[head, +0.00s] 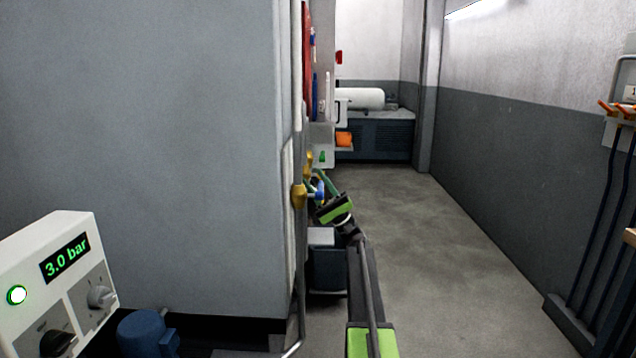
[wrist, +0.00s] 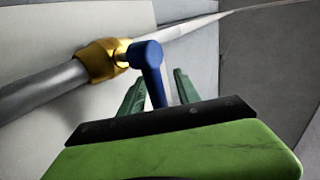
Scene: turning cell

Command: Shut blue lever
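The blue lever (wrist: 150,66) sits on a brass valve (wrist: 101,60) on a grey pipe (wrist: 40,93), close up in the wrist view. It runs from the valve's side and bends down toward my gripper (wrist: 160,82). The green fingers stand apart, one on each side of the lever, with a visible gap to the right finger; whether the left finger touches it I cannot tell. The lever's lower end is hidden behind the gripper's black edge. In the head view, the blue lever (head: 319,188) is small and partly covered by my gripper (head: 322,184) beside the wall's brass fitting (head: 299,196).
A white panel reading 3.0 bar (head: 66,259) and a blue motor-like unit (head: 147,333) stand at lower left. A large grey cabinet wall (head: 150,150) fills the left. The floor (head: 450,240) to the right is clear.

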